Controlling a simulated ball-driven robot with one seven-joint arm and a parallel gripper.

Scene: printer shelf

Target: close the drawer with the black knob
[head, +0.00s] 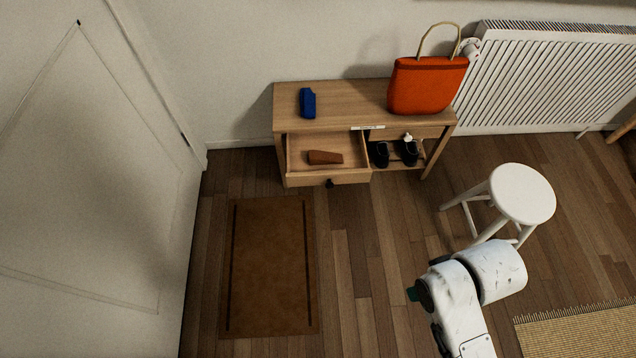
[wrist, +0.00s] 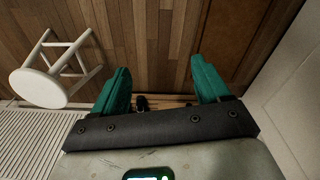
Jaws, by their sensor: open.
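The drawer (head: 302,179) with the black knob (head: 329,183) is the left one of a wooden bench. It is pulled out, and its knob is at the front near its middle. A brown block-like item (head: 324,157) lies inside. My gripper (wrist: 163,78) has two teal fingers spread apart with nothing between them. In the head view only a bit of teal (head: 412,294) shows at the end of my white arm, at the lower right, well apart from the drawer. A thin strip of the bench (wrist: 172,98) shows between the fingers; I cannot make out the knob there.
The bench top (head: 345,102) carries a blue item (head: 308,103) and an orange bag (head: 428,86). Black shoes (head: 408,155) stand under its right side. A white stool (head: 522,193) stands right. A brown mat (head: 270,265) lies in front of the drawer; bare floor lies beside it.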

